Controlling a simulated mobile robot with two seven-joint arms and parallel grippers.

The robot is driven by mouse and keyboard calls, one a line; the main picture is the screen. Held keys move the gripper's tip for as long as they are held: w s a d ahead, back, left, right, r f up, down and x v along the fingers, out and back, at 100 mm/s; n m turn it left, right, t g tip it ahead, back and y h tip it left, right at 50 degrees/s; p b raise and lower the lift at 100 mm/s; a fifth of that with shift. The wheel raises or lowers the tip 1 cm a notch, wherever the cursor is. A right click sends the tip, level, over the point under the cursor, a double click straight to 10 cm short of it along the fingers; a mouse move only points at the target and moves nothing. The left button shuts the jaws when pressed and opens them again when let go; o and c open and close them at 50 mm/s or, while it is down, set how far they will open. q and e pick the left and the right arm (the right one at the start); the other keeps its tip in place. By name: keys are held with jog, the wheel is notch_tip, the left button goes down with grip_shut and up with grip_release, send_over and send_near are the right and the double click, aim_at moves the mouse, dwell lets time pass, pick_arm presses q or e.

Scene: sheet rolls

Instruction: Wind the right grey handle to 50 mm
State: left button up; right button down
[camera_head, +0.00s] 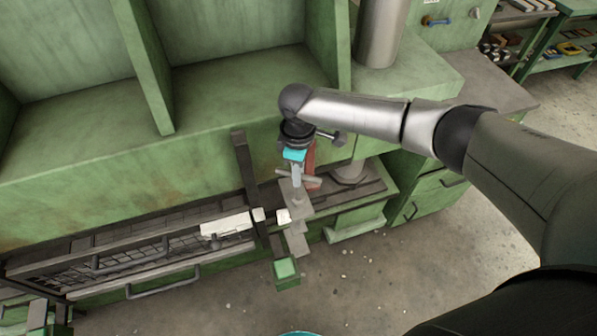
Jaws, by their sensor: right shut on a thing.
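My right arm reaches in from the right, and my right gripper (296,174) points down at the front of the green machine. It is shut on the right grey handle (313,179), a small grey bar above a stepped grey bracket (298,205). The wrist and fingers hide much of the handle. A red part (311,160) stands just behind the gripper. A small white plate (283,215) sits left of the bracket; I cannot read any marking on it. My left gripper is not in view.
The green machine body (220,120) fills the back. A dark slotted bed with a rail (160,250) runs to the lower left. A green block (287,270) sticks out below the bracket. A metal cylinder (381,35) stands behind my arm. Bare floor (380,270) lies in front.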

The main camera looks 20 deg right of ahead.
jog(key=n, duration=0.7)
jog(key=shift+n, duration=0.3)
jog(key=shift+c, duration=2)
grip_release()
notch_tip(320, 180, up, 8)
jog(key=p, duration=0.8)
jog(key=shift+f, duration=0.1)
notch_tip(320, 180, up, 2)
jog(key=shift+r+p, duration=0.1)
jog(key=shift+p, duration=0.6)
